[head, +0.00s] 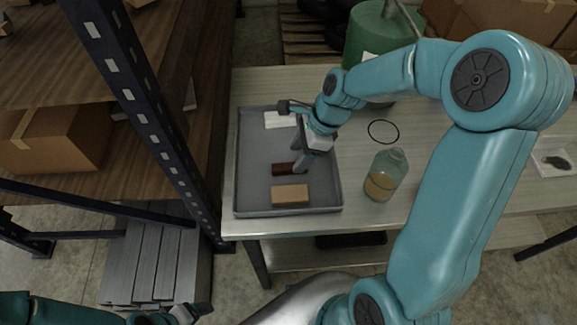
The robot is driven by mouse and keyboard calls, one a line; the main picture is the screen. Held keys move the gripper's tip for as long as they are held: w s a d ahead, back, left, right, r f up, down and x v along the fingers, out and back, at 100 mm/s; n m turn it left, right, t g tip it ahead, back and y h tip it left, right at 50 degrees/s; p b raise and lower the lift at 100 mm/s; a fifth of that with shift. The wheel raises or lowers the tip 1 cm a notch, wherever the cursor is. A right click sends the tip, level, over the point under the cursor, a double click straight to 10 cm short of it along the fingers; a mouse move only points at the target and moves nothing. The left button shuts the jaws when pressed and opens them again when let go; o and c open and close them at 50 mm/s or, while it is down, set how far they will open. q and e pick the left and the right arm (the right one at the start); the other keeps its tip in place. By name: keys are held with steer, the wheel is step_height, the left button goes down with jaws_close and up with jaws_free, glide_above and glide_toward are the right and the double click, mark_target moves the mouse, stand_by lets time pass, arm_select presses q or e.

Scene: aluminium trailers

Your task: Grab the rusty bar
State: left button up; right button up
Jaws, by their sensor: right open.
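The rusty bar (283,169) is a short dark red-brown block lying in the grey tray (240,190) on the table. My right gripper (301,164) is open and points down into the tray, with its fingers at the bar's right end. The fingers hide part of that end, and I cannot tell whether they touch it. My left gripper (190,313) is low at the bottom edge, far from the tray and partly cut off; its jaws are unclear.
The tray also holds a tan block (290,195) in front of the bar and a white piece (280,119) behind. A glass jar (384,175) and a black ring (383,131) are right of the tray. A green container (375,45) stands behind. A shelf post (140,110) rises at left.

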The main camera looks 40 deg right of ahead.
mark_target(290, 166)
steer(key=shift+x, duration=2.3)
steer(key=shift+w+f, duration=0.1)
steer(key=shift+w, duration=0.05)
jaws_close()
